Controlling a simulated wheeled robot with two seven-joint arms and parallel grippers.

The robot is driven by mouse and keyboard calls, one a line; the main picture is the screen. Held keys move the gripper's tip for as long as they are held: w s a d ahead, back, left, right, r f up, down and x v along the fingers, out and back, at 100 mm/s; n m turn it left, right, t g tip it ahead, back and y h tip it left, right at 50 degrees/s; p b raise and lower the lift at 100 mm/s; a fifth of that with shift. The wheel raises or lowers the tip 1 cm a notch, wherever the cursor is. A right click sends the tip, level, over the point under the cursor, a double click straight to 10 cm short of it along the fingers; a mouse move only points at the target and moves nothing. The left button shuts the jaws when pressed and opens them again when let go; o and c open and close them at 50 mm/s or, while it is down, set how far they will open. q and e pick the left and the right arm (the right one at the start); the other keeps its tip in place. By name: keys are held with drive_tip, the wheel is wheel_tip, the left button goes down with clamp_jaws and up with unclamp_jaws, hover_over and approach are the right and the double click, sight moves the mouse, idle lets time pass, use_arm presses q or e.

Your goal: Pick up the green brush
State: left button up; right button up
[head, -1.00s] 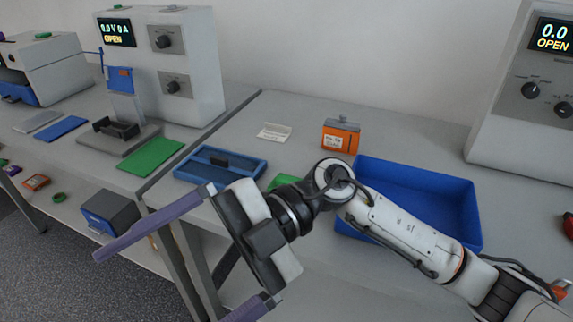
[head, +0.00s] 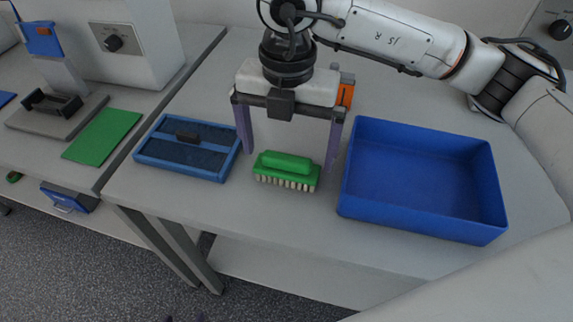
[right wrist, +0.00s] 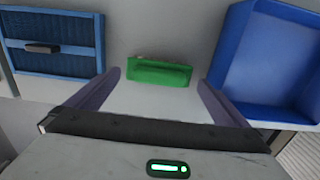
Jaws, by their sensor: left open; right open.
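The green brush (head: 286,166) lies on the table with its green back and handle up and pale bristles down. It also shows in the right wrist view (right wrist: 160,72), between and just beyond the fingertips. My right gripper (head: 288,161) is open and points down, with one purple finger on each side of the brush. The fingers look apart from the brush; the exact height of the tips is hard to tell. Of my left gripper (head: 185,318) only two small purple tips show, apart, at the bottom edge of the head view, far from the brush.
A blue bin (head: 495,190) stands close right of the brush. A blue tray with a dark insert (head: 178,174) lies to its left. An orange box (head: 346,94) is partly hidden behind my right gripper. The table's front edge is near the brush.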

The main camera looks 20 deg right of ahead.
sight(287, 158)
wheel_tip(287, 158, down, 5)
drive_tip(key=shift+f+p, duration=0.1)
drive_tip(key=shift+p, duration=0.3)
drive_tip(key=c, duration=1)
